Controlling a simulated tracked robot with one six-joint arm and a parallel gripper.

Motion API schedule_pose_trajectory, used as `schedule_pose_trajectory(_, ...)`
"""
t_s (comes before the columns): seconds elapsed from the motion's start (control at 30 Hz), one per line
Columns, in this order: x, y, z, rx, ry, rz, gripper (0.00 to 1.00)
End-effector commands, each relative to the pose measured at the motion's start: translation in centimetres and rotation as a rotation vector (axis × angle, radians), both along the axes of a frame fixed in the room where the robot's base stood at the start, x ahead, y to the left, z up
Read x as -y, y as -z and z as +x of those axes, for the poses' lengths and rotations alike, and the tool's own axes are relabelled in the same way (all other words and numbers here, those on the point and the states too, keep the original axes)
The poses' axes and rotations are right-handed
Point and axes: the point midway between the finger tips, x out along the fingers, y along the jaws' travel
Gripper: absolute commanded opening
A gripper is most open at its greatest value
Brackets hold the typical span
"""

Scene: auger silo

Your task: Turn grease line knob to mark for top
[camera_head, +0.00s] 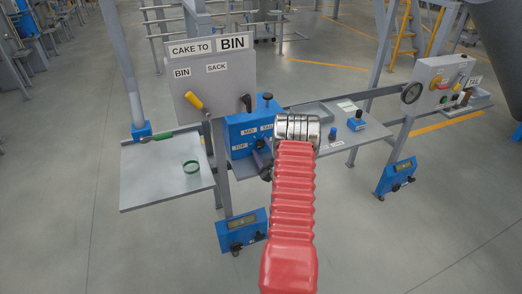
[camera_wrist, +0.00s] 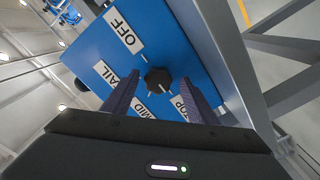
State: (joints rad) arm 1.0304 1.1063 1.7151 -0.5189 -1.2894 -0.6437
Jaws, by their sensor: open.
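The grease line knob (camera_wrist: 157,80) is black and faceted, on a blue panel (camera_wrist: 175,35) with white labels. In the wrist view the labels read OFF (camera_wrist: 123,28), TAIL, partly hidden, MID (camera_wrist: 144,110) and TOP (camera_wrist: 181,107), partly hidden by a finger. A small pale mark on the knob's lower side seems to face MID. My gripper (camera_wrist: 159,77) is open, one finger on each side of the knob; contact cannot be told. In the head view my gripper (camera_head: 263,160) is before the blue box (camera_head: 235,131), partly hidden by my red arm.
A shelf (camera_head: 365,135) with blue parts lies right.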

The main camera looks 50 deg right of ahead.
Motion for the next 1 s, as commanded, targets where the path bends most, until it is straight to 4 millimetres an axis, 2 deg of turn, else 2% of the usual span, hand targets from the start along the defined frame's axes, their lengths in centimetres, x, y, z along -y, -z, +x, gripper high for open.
schedule_pose_trajectory(0.27,-1.3,0.0,-2.3,-0.001,0.001,0.002,0.53)
schedule_pose_trajectory(0.8,-6.0,0.2,-10.0,-0.002,0.000,0.002,0.53)
schedule_pose_trajectory(1.0,-6.9,0.1,-11.4,-0.002,-0.001,0.000,0.53)
